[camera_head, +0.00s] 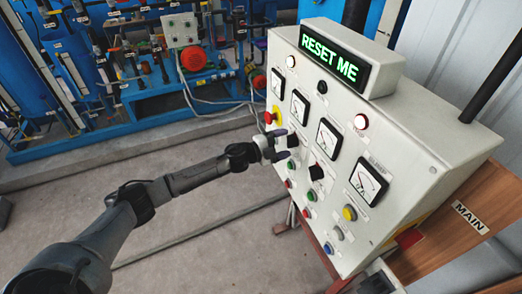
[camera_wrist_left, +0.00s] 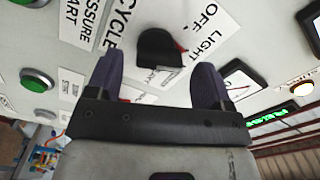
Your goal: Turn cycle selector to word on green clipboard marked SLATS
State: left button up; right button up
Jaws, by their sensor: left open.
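A black selector knob (camera_wrist_left: 160,47) with a red mark shows in the left wrist view, beside a label reading CYCLE. In the head view a black knob (camera_head: 293,140) sits on the sloped panel right at my left gripper (camera_head: 282,145). My left gripper (camera_wrist_left: 155,85) is open, its two dark fingers to either side of the knob; I cannot tell whether they touch it. No green clipboard and no word SLATS can be made out. My right gripper is not in view.
The control panel (camera_head: 420,170) carries gauges, buttons and a second black knob (camera_head: 316,172). A red emergency button (camera_head: 270,117) is close to my left gripper. A green-lit display (camera_head: 335,55) reads RESET ME. A wooden board (camera_head: 450,235) marked MAIN stands at right.

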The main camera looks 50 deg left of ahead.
pick_arm(q)
jog(key=b+v, duration=0.3)
jog(key=v, duration=0.8)
jog(key=shift+s, duration=0.35)
jog(key=shift+a+r, duration=0.1)
